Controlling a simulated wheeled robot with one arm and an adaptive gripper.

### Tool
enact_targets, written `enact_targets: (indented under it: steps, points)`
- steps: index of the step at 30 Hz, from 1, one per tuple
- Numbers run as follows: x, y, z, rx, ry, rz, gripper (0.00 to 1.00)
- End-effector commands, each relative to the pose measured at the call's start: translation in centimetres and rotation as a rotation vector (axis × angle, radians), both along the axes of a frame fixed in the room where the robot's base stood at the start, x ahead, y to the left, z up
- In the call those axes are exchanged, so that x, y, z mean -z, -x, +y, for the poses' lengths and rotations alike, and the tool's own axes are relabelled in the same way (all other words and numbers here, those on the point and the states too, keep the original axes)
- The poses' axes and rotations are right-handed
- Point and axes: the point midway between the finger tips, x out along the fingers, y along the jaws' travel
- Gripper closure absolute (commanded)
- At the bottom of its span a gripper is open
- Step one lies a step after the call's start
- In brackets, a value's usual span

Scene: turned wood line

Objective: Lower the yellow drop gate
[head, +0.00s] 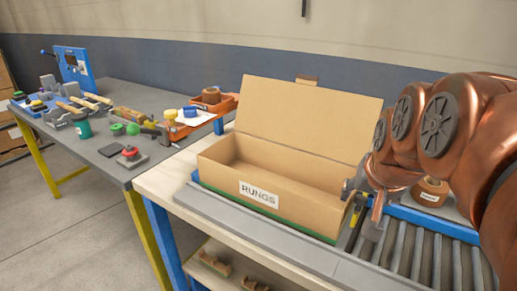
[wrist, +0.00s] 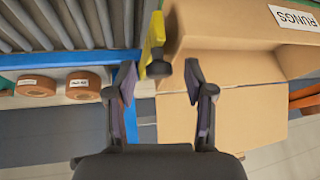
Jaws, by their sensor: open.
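The yellow drop gate (head: 356,226) stands between the right end of the RUNGS box and the roller conveyor, mostly hidden behind my gripper in the head view. In the wrist view the yellow gate (wrist: 154,38) shows as a narrow yellow piece with a dark knob-like part at its lower end. My gripper (head: 364,200) is open above that spot. In the wrist view its two fingertips (wrist: 160,80) are apart, with the gate's end just beyond and between them. I cannot tell whether they touch it.
The open cardboard RUNGS box (head: 228,178) sits left of the gate, its lid raised behind it. Conveyor rollers (head: 418,255) lie to the right. Labelled brown rolls (wrist: 83,85) sit beside the blue rail (wrist: 60,58). A grey bench (head: 110,165) with tools stands at left.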

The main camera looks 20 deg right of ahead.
Motion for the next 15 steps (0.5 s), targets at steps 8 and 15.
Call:
enact_targets:
  steps: [8, 15]
  points:
    - [-0.8, 0.0, 0.0, -0.001, 0.001, 0.0, 0.47]
    - [-3.8, 0.0, -0.1, 0.0, 0.002, -0.002, 0.47]
